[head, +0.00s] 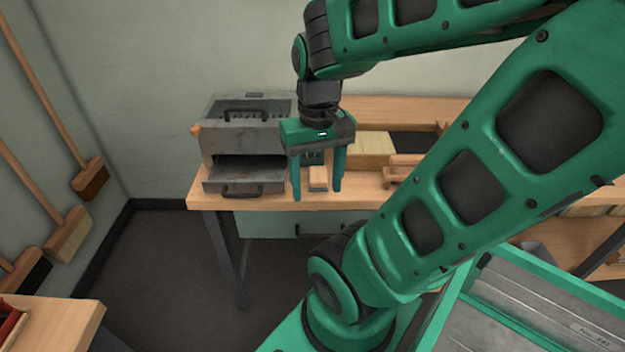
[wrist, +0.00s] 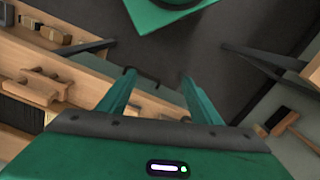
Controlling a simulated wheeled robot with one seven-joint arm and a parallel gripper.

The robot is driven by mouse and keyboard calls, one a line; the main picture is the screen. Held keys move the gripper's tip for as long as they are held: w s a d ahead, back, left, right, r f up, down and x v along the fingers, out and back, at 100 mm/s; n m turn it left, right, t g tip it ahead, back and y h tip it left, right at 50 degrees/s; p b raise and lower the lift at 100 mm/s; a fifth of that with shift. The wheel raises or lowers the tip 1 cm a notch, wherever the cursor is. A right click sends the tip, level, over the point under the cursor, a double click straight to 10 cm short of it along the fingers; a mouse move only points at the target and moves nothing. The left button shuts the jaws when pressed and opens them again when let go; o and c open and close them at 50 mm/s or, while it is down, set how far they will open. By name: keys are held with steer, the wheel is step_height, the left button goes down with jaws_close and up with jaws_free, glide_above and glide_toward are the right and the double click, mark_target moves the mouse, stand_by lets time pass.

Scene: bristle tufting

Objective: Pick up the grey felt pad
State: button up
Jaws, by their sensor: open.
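I cannot make out the grey felt pad for certain in either view. My gripper (head: 317,192) is open and empty, its fingers pointing down in front of the workbench (head: 270,203). It also shows in the wrist view (wrist: 157,76), with its fingers apart and nothing between them. In the head view a small wooden block (head: 318,178) on the bench appears between the fingers, behind them. A grey metal cabinet (head: 235,137) stands left of the gripper. Its lower drawer (head: 243,188) is pulled out, and its inside looks dark grey.
Wooden fixtures (head: 400,172) and a pale bristle bundle (head: 372,143) lie on the bench to the right. Brooms (head: 66,236) lean on the left wall. A wooden table (head: 60,325) is at the front left. Open floor (head: 170,270) lies between.

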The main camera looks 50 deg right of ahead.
steer(key=shift+o, duration=0.3)
steer(key=m, duration=0.4)
glide_toward(318, 174)
steer(key=shift+n, duration=0.3)
step_height(318, 174, down, 9)
steer(key=shift+s+a+r, duration=0.1)
steer(key=shift+a, duration=0.05)
steer(key=shift+c, duration=0.5)
steer(key=c, duration=1.1)
steer(key=shift+c, duration=0.2)
